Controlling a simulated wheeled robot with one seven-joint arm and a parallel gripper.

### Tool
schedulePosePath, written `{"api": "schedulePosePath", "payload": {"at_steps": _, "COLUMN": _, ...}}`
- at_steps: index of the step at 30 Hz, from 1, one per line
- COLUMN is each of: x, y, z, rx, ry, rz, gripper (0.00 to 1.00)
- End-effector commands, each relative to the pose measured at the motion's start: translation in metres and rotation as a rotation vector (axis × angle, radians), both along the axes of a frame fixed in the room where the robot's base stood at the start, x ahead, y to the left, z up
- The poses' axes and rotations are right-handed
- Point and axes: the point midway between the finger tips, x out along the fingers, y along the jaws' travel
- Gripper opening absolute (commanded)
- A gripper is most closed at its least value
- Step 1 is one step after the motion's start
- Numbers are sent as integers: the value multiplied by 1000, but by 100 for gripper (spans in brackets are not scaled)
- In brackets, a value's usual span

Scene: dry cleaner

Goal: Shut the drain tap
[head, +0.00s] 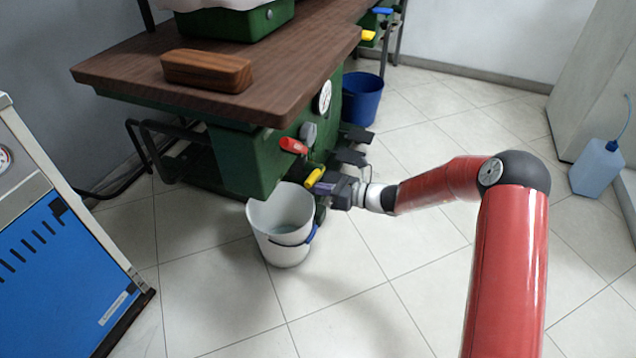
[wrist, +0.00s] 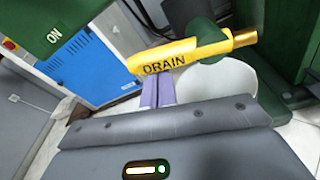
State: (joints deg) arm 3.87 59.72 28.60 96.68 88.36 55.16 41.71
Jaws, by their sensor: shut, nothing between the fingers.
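The drain tap's yellow lever (head: 314,177) sticks out from the green machine's front, above a white bucket. In the wrist view the lever (wrist: 180,54) is marked DRAIN and lies across the picture, its brass-coloured end (wrist: 245,37) at the right. My gripper (head: 328,187) is beside the lever, on its right in the head view. In the wrist view my purple fingers (wrist: 157,91) are shut together and empty, with their tips at the lever's lower edge near its left end. I cannot tell whether they touch it.
The white bucket (head: 277,236) stands on the floor below the tap. A red lever (head: 293,145) and a round gauge (head: 325,97) sit close above. The wooden tabletop (head: 130,65) overhangs. A blue machine (head: 50,260) stands at left. The tiled floor at front is clear.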

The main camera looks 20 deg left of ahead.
Motion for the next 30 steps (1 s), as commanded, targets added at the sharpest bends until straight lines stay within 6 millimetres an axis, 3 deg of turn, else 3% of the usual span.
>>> {"api": "schedulePosePath", "payload": {"at_steps": 15, "x": 3, "y": 0, "z": 26, "rx": 3, "ry": 12, "rz": -1, "gripper": 0}}
{"api": "schedulePosePath", "payload": {"at_steps": 30, "x": 7, "y": -1, "z": 33, "rx": 3, "ry": 11, "rz": -1, "gripper": 0}}
